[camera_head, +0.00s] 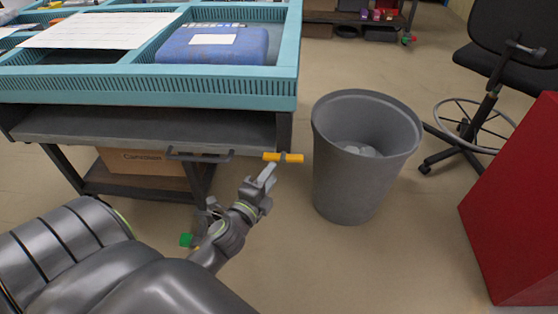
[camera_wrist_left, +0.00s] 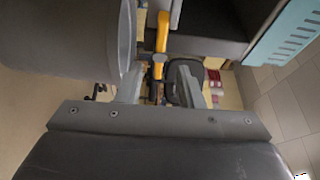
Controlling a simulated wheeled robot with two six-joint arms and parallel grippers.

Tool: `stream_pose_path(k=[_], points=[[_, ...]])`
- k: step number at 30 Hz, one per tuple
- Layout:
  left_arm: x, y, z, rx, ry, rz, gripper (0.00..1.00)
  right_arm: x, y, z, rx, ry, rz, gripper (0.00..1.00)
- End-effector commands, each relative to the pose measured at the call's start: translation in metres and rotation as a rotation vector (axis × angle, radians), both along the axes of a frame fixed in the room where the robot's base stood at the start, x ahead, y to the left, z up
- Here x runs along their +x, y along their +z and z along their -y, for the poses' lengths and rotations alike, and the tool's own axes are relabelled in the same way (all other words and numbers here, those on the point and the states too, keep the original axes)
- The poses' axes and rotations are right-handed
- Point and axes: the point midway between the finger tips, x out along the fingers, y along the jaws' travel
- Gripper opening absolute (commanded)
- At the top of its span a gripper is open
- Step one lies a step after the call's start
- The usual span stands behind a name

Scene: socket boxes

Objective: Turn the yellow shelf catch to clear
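The yellow shelf catch (camera_head: 283,157) is a short bar at the front right corner of the grey shelf (camera_head: 150,126). It lies level across the picture in the head view. My left gripper (camera_head: 264,176) is just below and in front of it. My left gripper's two fingers (camera_wrist_left: 160,82) stand apart there, with the catch's lower end in line with the gap. I cannot tell whether they touch it. My right gripper is out of view.
A dark handle (camera_head: 200,155) is on the shelf front, left of the catch. A grey bin (camera_head: 330,165) stands close on the right. A teal tray unit (camera_head: 150,88) is above the shelf. A red block (camera_head: 520,205) and a black chair (camera_head: 500,65) are farther right.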

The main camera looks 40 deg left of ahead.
Motion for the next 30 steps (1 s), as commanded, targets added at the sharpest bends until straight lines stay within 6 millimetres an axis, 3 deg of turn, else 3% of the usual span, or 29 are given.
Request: stream_pose_path(k=[3, 9, 22, 30], points=[[0.022, 0.001, -0.003, 0.0, -0.001, 0.001, 0.34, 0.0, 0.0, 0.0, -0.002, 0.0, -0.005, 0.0], [0.046, -0.001, -0.007, 0.0, 0.0, -0.001, 0.34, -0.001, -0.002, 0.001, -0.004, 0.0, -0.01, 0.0], [0.055, -0.001, -0.009, 0.0, 0.0, -0.001, 0.34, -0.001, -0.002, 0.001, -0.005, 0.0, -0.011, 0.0], [0.055, -0.001, -0.009, 0.0, 0.0, -0.001, 0.01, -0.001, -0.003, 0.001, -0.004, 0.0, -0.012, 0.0]])
